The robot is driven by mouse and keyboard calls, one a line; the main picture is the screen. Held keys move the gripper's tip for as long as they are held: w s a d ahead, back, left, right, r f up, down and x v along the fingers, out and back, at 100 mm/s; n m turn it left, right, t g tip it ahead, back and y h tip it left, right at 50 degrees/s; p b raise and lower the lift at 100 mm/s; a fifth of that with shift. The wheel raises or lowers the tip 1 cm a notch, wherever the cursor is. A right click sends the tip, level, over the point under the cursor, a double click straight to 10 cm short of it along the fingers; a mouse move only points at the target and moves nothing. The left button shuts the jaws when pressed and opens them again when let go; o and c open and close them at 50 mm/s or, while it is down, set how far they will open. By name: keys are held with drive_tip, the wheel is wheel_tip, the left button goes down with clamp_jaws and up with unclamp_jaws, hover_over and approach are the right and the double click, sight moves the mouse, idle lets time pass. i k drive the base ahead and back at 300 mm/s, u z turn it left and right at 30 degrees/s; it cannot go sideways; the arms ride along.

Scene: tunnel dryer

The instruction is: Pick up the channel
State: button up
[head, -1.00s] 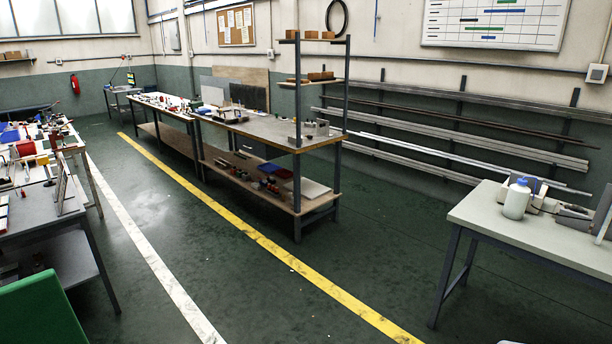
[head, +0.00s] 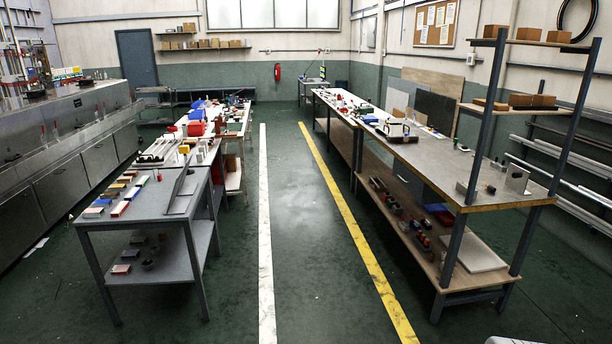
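I cannot pick out the channel for certain. Several long pale profiles (head: 160,151) lie on the left bench, too small to tell their shape. A thin grey piece (head: 181,184) stands or leans near that bench's right edge. Long metal bars (head: 570,178) lie on the wall rack at the right. My gripper is not in view.
The left bench (head: 150,218) carries several small coloured blocks. The right bench (head: 440,160) has a lower shelf and tall posts at its near end. Open floor (head: 300,250) with a white and a yellow line runs between them. A steel machine line (head: 70,140) stands far left.

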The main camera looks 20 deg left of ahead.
sight(106, 195)
drive_tip(key=u, duration=1)
drive_tip(key=i, duration=1.65)
drive_tip(key=u, duration=1.25)
drive_tip(key=i, duration=0.5)
drive_tip(key=u, duration=0.05)
